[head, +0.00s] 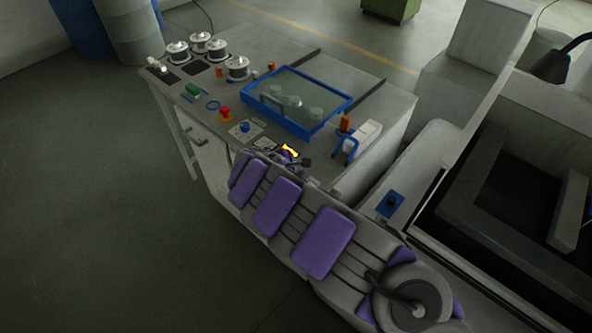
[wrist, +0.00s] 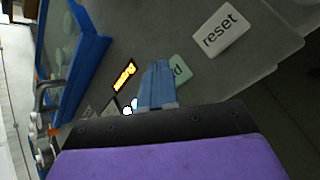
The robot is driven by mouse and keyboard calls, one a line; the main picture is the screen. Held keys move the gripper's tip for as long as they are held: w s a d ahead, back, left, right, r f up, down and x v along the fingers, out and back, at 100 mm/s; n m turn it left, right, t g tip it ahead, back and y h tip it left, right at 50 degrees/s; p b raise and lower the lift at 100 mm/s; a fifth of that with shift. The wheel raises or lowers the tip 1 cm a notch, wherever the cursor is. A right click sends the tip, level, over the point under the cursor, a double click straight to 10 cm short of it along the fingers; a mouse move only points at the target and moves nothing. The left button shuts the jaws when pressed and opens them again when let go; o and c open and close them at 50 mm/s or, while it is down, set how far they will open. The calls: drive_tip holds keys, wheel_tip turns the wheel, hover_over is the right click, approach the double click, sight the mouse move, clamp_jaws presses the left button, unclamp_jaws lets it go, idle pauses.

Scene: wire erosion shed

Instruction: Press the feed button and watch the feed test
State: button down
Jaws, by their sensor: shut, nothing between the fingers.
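My gripper (wrist: 157,68) shows in the wrist view with its blue fingers shut and empty, over the grey console top. A pale green label (wrist: 180,72) lies just right of the fingertips; only its last letter, "d", shows, and the fingers hide the rest. I cannot tell whether the fingertips touch the panel. No feed button can be made out beside the label. A small lit orange display (wrist: 124,75) lies left of the fingers, and also shows in the head view (head: 290,150), where my arm hides most of the gripper.
A "reset" label (wrist: 220,30) lies farther right in the wrist view. A blue-framed clear cover (head: 322,129) stands on the console (head: 200,98). A red button (head: 225,112), a blue knob (head: 245,127) and several spools (head: 238,67) are to its left. A machine bed (head: 432,185) borders the right.

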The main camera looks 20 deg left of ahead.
drive_tip(key=shift+r+p, duration=0.5)
drive_tip(key=shift+r, duration=0.2)
drive_tip(key=shift+r, duration=0.15)
wheel_tip(320, 180, up, 5)
drive_tip(key=p, duration=0.4)
idle(0.5)
